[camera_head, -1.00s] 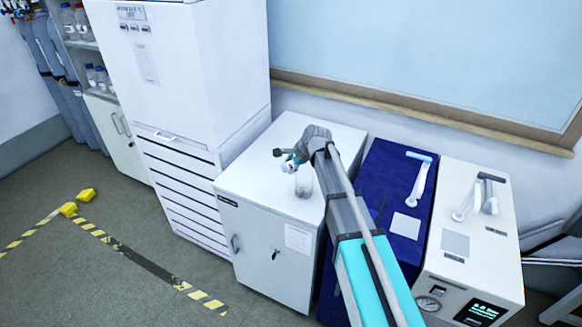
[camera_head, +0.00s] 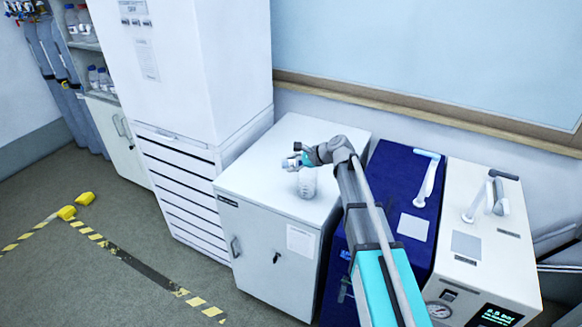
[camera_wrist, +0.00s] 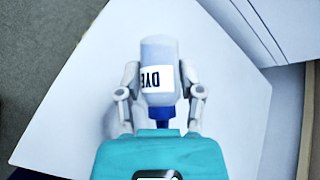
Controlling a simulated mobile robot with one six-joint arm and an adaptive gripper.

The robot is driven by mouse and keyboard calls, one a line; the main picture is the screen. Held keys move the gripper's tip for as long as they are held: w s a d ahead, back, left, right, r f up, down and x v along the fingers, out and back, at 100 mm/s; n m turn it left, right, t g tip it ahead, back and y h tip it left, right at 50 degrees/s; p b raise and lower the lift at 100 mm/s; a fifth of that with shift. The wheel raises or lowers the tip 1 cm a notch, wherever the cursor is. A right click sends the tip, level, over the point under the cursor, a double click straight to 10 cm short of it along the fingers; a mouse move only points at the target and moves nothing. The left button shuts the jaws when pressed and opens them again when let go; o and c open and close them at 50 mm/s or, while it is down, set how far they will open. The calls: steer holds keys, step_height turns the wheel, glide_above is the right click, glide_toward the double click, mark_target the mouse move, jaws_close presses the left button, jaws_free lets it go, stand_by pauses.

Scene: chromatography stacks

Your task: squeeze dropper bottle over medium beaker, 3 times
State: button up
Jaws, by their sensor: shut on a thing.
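My gripper (camera_head: 297,158) is shut on the dropper bottle (camera_wrist: 158,62), a pale bottle with a white "DYE" label and a blue cap. In the wrist view one finger of my gripper (camera_wrist: 159,78) presses on each side of it, and the cap points toward the palm. In the head view the bottle (camera_head: 289,163) is small and partly hidden by the gripper. A clear beaker (camera_head: 307,184) stands on the white cabinet top, just below the gripper. The bottle's exact tilt and any liquid in the beaker are too small to tell.
The white cabinet (camera_head: 262,185) has clear top surface around the beaker. A tall white unit (camera_head: 180,70) stands close on its left. A blue machine (camera_head: 395,190) and a cream machine (camera_head: 490,240) with raised handles stand on its right. A wall is behind.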

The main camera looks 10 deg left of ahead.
steer(key=shift+d+f+y+b, duration=0.1)
steer(key=shift+f+y+b, duration=0.65)
steer(key=shift+b, duration=0.85)
steer(key=shift+r+y, duration=0.25)
steer(key=shift+m, duration=0.3)
steer(key=shift+d+y+b, duration=0.1)
steer(key=shift+y+b, duration=0.2)
steer(key=shift+b, duration=0.3)
steer(key=shift+s+r+y+b, duration=0.1)
steer(key=shift+r+y+b, duration=0.2)
steer(key=shift+y, duration=0.1)
jaws_close()
